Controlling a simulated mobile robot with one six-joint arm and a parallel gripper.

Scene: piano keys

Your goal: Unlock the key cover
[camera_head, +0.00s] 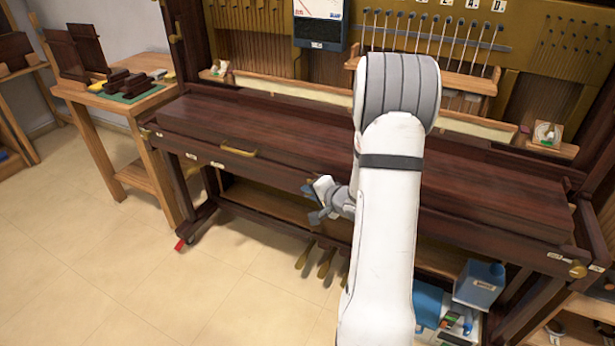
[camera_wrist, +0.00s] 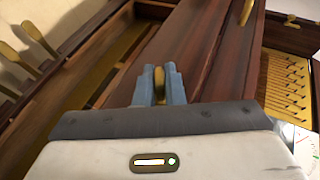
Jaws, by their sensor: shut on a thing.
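The dark red-brown key cover (camera_head: 270,128) lies closed along the front of the piano. It also shows in the wrist view (camera_wrist: 205,35). A brass handle (camera_head: 238,151) sits on its front face and shows at the top of the wrist view (camera_wrist: 246,12). My gripper (camera_head: 316,200) is at the front edge, right of the handle. In the wrist view its two blue-grey fingers (camera_wrist: 158,84) are shut on a small upright brass lock piece (camera_wrist: 159,79). In the head view my wrist and fingers hide this piece.
Brass pedals (camera_head: 318,262) hang below the front. A blue box (camera_head: 479,284) stands on the lower shelf at right. A wooden side table (camera_head: 125,108) with dark parts stands at left. The floor (camera_head: 110,260) in front at left is clear.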

